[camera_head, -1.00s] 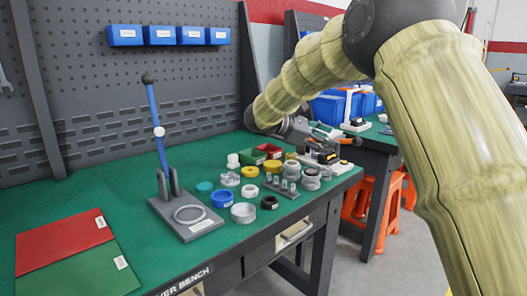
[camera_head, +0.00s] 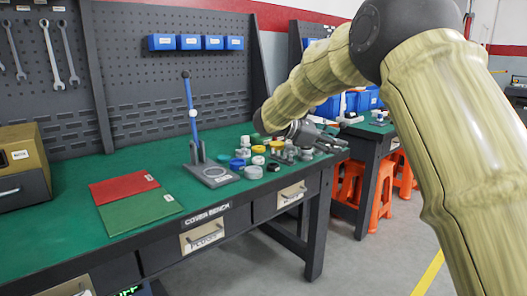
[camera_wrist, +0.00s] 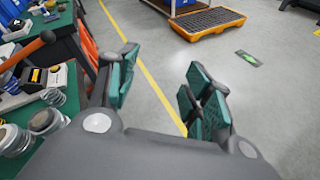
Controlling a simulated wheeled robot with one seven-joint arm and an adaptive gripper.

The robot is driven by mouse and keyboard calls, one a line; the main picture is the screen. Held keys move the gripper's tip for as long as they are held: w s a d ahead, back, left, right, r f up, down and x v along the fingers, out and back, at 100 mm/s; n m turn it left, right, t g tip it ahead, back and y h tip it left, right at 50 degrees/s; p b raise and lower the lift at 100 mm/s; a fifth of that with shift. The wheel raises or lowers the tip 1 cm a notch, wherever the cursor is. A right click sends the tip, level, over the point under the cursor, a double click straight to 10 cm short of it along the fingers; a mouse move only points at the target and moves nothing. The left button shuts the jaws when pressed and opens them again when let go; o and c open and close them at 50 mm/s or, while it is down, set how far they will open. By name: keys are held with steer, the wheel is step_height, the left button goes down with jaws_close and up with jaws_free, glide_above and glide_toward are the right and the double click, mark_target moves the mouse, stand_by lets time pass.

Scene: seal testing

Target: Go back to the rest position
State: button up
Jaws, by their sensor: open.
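My arm reaches in from the right in the head view, with my gripper (camera_head: 318,138) beyond the right end of the green bench (camera_head: 60,215), small and partly hidden among the parts there. In the wrist view my gripper (camera_wrist: 163,92) is open, its green-padded fingers wide apart with nothing between them. Grey floor shows beyond the fingers, and the bench edge with parts lies to their left.
Several rings and caps, one yellow (camera_head: 258,160), crowd the bench's right end beside a blue-handled lever press (camera_head: 192,112). Red (camera_head: 122,188) and green (camera_head: 140,212) mats lie left of it. Orange stools (camera_head: 378,185) stand at right. An orange-edged pallet (camera_wrist: 208,20) is on the floor.

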steer(key=s+d+f+n+t+y, duration=0.1)
steer(key=d+f+n+t, duration=0.2)
steer(key=f+n, duration=1.05)
steer(key=s+d+f+n+t+y, duration=0.1)
steer(key=d+f+n+t, duration=0.15)
steer(key=f+n, duration=1.1)
steer(key=s+f+n+y, duration=0.2)
steer(key=s+f+n, duration=0.2)
steer(key=s+f, duration=0.45)
steer(key=s+a+f+n+g+y, duration=0.1)
steer(key=s+f+n+y, duration=0.3)
steer(key=f, duration=0.7)
steer(key=s+f+n+y, duration=0.1)
steer(key=s+f+n, duration=0.4)
steer(key=s+f, duration=0.4)
steer(key=s+a+f+n+g+y, duration=0.1)
steer(key=s+f+n+g+y, duration=0.3)
steer(key=s, duration=0.8)
steer(key=s+a+f+n+g+h, duration=0.1)
steer(key=s+f+n+g, duration=0.15)
steer(key=s+n, duration=0.65)
steer(key=s+a+f+n+g+y, duration=0.2)
steer(key=s+f, duration=0.1)
steer(key=s, duration=1.2)
step_height(320, 180, up, 26)
steer(key=p, duration=2.6)
steer(key=shift+w+d, duration=0.25)
steer(key=shift+f, duration=0.15)
